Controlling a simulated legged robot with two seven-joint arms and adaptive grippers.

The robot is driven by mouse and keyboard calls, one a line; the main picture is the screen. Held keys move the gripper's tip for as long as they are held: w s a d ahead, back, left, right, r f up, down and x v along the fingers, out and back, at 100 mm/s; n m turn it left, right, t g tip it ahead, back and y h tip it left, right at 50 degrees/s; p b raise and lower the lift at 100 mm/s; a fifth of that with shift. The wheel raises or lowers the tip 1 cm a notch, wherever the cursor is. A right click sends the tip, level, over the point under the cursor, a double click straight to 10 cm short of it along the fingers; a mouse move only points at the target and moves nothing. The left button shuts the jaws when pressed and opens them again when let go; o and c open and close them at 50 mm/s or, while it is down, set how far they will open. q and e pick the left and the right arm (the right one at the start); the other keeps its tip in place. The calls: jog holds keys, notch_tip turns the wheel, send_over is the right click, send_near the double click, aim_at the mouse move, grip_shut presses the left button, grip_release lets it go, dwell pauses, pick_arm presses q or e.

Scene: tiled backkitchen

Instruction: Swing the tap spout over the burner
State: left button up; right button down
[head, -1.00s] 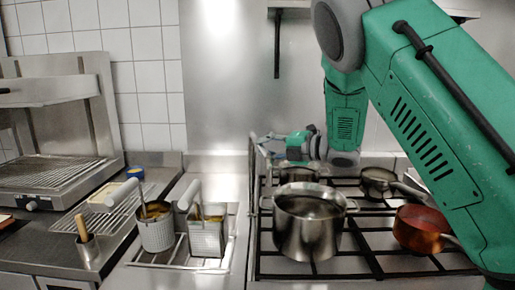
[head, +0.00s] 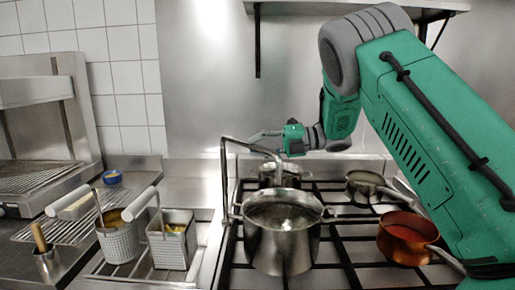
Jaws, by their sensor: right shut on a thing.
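The tap spout (head: 250,147) is a thin metal pipe. It rises at the left edge of the stove, bends, and runs to the right, its end turned down in front of the rear pot and above the large pot's far rim. My right gripper (head: 263,139) reaches in from the right behind the large pot and is shut on the spout; its fingertips are small and partly hidden by the pipe. The burner grates (head: 345,250) lie under the pots. My left gripper is not in view.
A large steel pot (head: 283,240) stands on the front left burner, a smaller pot (head: 268,177) behind it. A copper pan (head: 405,240) and a steel pan (head: 365,181) are on the right. Two fryer baskets (head: 174,246) (head: 122,239) stand left of the stove.

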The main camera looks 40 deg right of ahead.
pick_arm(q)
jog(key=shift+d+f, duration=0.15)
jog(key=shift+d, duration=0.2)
pick_arm(e)
jog(key=shift+w+d+f+g+y, duration=0.1)
jog(key=shift+d+f+g+y, duration=0.2)
jog(key=shift+d+f, duration=0.1)
jog(key=c, duration=1.7)
grip_release()
jog(key=shift+o, duration=1.1)
jog(key=shift+w, duration=0.45)
jog(key=shift+s+d+r+n, duration=0.2)
jog(key=shift+s+n, duration=0.1)
jog(key=shift+s, duration=0.05)
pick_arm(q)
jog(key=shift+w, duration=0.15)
pick_arm(e)
jog(key=f+v, duration=0.1)
jog(key=v, duration=1)
jog(key=shift+w+d+r, duration=0.15)
jog(key=shift+d+r, duration=0.05)
jog(key=shift+d, duration=0.15)
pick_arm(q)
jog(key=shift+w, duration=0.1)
pick_arm(e)
jog(key=shift+a, duration=0.15)
